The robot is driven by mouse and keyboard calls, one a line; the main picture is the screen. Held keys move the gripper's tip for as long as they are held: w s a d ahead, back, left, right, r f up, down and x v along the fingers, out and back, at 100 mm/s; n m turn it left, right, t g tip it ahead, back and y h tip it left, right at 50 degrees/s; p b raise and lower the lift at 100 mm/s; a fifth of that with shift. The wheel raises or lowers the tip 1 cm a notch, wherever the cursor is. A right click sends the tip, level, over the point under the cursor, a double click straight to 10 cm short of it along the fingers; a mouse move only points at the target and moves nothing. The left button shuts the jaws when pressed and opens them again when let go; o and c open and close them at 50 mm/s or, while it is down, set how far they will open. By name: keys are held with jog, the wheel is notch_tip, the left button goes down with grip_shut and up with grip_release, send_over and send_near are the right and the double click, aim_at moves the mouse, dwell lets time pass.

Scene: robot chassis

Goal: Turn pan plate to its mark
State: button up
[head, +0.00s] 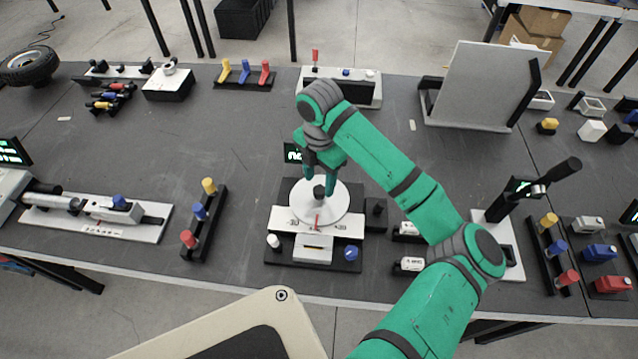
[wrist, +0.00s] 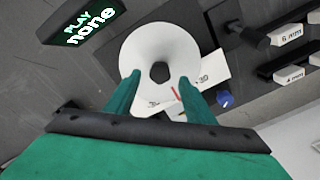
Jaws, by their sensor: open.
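The pan plate (head: 336,207) is a round white disc with a dark knob (head: 319,192) at its centre, on a black base in the middle of the bench. A white scale card (head: 290,218) with -30 and +30 lies in front of it, with a red pointer line near its middle. In the wrist view the plate (wrist: 140,50) and its dark knob (wrist: 159,72) show ahead of my fingers. My gripper (head: 320,178) is open above the plate, its fingers on either side of the knob. In the wrist view my gripper (wrist: 158,82) shows a gap on both sides of the knob.
A display (wrist: 88,22) reading "PLAY none" stands behind the plate. A blue knob (head: 351,253) and a white knob (head: 273,240) sit on the front of the base. A rack of coloured pegs (head: 203,215) stands left. White labelled blocks (head: 411,264) lie right, under my arm.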

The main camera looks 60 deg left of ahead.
aim_at(319, 189)
notch_tip(319, 189, up, 8)
dwell(0.4)
dwell(0.3)
